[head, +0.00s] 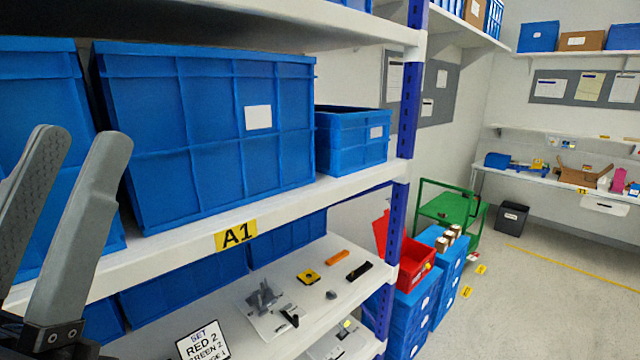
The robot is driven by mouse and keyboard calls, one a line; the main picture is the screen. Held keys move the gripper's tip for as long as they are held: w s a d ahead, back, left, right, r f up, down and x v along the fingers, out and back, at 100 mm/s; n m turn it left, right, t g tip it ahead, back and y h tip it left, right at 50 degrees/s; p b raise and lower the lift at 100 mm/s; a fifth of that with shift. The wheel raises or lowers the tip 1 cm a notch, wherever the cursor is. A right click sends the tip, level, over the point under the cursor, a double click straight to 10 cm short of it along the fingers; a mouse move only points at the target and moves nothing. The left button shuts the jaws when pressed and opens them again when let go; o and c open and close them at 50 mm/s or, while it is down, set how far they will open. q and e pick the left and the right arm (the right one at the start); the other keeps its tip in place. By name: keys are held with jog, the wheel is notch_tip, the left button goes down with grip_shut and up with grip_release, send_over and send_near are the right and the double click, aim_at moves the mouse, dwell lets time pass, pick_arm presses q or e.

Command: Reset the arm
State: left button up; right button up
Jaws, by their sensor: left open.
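My left gripper (80,140) is at the left edge of the head view, with its two grey fingers pointing up and apart. It is open and nothing shows between the fingers. It stands in front of the shelf rack, before the blue crates. My right gripper is not in view. No rotary switch can be made out clearly. A white sign (203,343) at the bottom reads "SET RED 2, GREEN 2"; its last line is partly cut off.
Large blue crates (205,130) and a smaller one (350,140) fill the A1 shelf (150,254). The lower shelf holds grey parts (265,300), a yellow piece (308,276) and a black bar (359,271). A blue upright (407,105) bounds the rack; open floor (540,310) lies right.

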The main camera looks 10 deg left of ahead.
pick_arm(q)
notch_tip(320, 180, up, 19)
jog(key=w+n+g+p, duration=0.1)
jog(key=p, duration=1.9)
jog(key=shift+w, duration=0.25)
